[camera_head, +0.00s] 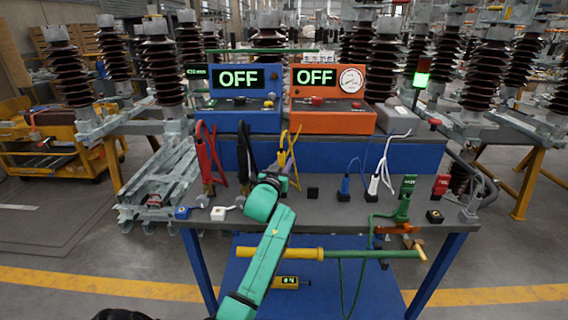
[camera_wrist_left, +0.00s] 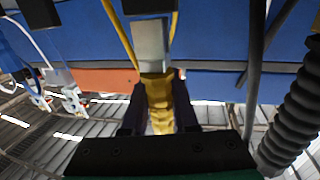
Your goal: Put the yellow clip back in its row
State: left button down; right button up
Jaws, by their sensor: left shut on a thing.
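The yellow clip (camera_wrist_left: 160,105) is between the dark fingers of my left gripper (camera_wrist_left: 158,118), which is shut on it in the left wrist view. Its grey metal end (camera_wrist_left: 152,45) points away from the gripper. In the head view, my left gripper (camera_head: 277,180) is over the middle of the bench, and the yellow clip's leads (camera_head: 289,145) rise above it. The row runs along the bench: red clip (camera_head: 207,165), black clip (camera_head: 245,160), a bare black block (camera_head: 312,193), blue clip (camera_head: 345,185), white clip (camera_head: 374,184). My gripper hides the clip's lower part. My right gripper is out of view.
A blue box (camera_head: 240,112) and an orange box (camera_head: 330,112), both reading OFF, stand behind the row. A green clamp (camera_head: 405,195) is at the right with a hanging green cable. A yellow-ended rod (camera_head: 290,253) lies below the bench's front edge.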

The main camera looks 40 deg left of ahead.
pick_arm(q)
jog(key=shift+f+b, duration=0.6)
jog(key=shift+f, duration=0.35)
jog(key=c, duration=0.6)
grip_release()
jog(key=shift+f, duration=0.1)
jog(key=shift+s+d+f, duration=0.1)
jog(key=v, duration=1.4)
jog(key=shift+s+d+r, duration=0.1)
jog(key=shift+s+r, duration=0.15)
